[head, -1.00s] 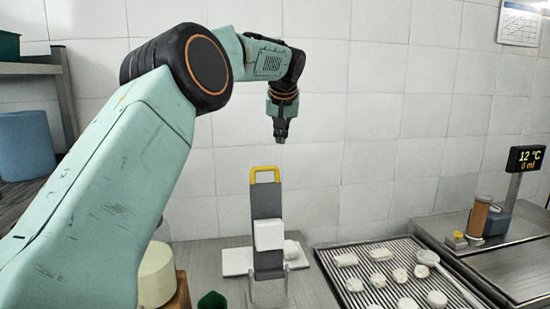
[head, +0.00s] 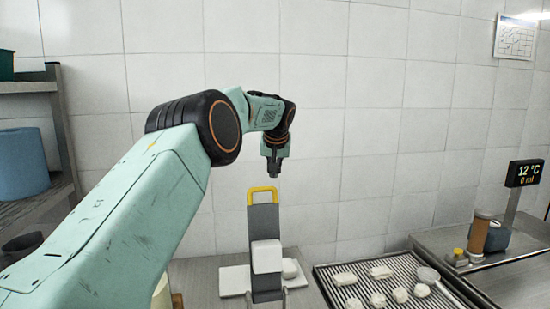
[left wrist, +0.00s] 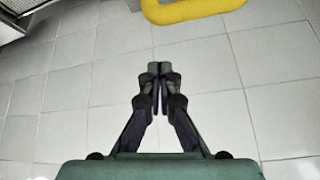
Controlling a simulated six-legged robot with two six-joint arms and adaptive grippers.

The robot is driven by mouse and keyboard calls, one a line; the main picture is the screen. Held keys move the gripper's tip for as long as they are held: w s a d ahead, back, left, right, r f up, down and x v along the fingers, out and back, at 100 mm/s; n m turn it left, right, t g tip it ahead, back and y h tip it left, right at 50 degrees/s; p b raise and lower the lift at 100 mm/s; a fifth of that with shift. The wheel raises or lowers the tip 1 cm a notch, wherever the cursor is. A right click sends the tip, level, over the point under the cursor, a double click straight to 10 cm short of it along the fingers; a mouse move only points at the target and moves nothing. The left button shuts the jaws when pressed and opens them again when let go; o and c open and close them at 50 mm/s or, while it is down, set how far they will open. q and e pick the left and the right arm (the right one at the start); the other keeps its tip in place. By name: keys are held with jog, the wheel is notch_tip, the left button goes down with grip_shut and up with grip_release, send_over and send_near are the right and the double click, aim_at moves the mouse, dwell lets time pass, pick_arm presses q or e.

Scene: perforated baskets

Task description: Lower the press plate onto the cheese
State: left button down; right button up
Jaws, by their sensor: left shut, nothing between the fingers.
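A tall grey upright part (head: 264,224) with a yellow handle (head: 262,192) on top stands on the counter. A white block (head: 267,257) is on its front face. A small white rounded piece (head: 290,268) sits behind it on a pale board (head: 234,280); I cannot tell which part is the press plate or which piece is the cheese. My left gripper (head: 275,173) is shut and empty, pointing down just above the yellow handle, apart from it in the picture. In the left wrist view the shut fingertips (left wrist: 159,70) show below the yellow handle (left wrist: 192,11). My right gripper is out of view.
A scale display (head: 525,173) stands at the far right. The tiled wall is close behind.

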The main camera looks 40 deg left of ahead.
pick_arm(q)
jog(key=shift+s+d+f+b, duration=0.2)
jog(key=shift+s+d+f, duration=0.2)
jog(key=shift+s+d, duration=0.3)
jog(key=shift+s+d+f+b, duration=0.2)
jog(key=shift+s+d+f, duration=0.2)
jog(key=shift+s, duration=0.35)
